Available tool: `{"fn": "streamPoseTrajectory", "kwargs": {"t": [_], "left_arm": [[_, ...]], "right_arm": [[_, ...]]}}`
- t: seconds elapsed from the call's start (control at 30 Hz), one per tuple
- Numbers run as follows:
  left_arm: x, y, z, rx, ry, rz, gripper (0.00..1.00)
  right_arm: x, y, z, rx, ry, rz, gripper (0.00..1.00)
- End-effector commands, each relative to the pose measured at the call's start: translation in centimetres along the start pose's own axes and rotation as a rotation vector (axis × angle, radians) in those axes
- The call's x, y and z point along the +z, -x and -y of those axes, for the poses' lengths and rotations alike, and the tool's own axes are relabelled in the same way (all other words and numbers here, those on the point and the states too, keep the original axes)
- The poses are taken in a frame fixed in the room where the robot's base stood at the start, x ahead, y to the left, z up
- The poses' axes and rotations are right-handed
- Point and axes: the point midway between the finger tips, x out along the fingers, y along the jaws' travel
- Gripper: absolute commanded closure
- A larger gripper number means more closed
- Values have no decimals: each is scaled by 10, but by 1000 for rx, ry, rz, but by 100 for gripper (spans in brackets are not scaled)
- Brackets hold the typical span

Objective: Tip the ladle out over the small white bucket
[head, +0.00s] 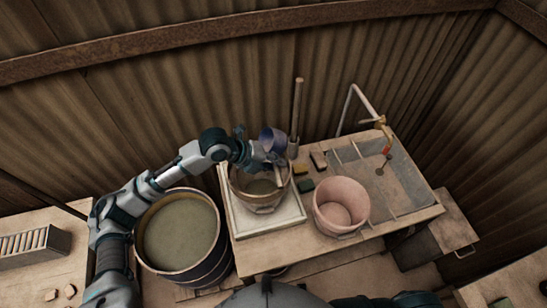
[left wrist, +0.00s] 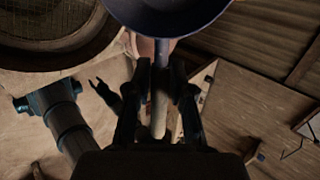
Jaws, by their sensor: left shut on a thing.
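My left gripper (head: 262,160) is shut on the ladle's handle. The ladle's blue-grey bowl (head: 272,139) is up above the back rim of a round, brown-rimmed sieve (head: 234,186); it looks tilted. In the left wrist view the bowl (left wrist: 168,14) is at the top, with its pale handle (left wrist: 159,105) between the fingers. The sieve's mesh (left wrist: 45,22) is at the top left. A small pale bucket (head: 264,208) shows partly under the sieve. What is inside the ladle is hidden.
The sieve and pale bucket stand in a white tray (head: 285,222) on a wooden table. A larger pinkish bucket (head: 341,190) is to the right. A barrel (head: 180,237) of grey-green liquid is at left. A upright stick (head: 297,105) and small blocks (head: 306,185) are near the tray.

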Motion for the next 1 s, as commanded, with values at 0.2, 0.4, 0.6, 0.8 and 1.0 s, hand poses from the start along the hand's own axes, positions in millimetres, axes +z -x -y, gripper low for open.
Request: {"fn": "streamPoseTrajectory", "kwargs": {"t": [0.2, 0.4, 0.6, 0.8, 1.0], "left_arm": [[0, -2, 2, 110, -5, 4, 100], [0, -13, 3, 393, -17, 3, 100], [0, -34, -14, 806, -19, -1, 100], [-1, -20, -5, 919, -15, -10, 100], [1, -10, 1, 956, -15, -10, 100]], "right_arm": [[-2, 24, -2, 2, 1, -1, 60], [-4, 44, -5, 5, 3, -1, 60], [-3, 33, -5, 5, 3, 0, 60], [-6, 56, -4, 4, 3, -1, 60], [-7, 64, -6, 6, 4, -2, 60]]}}
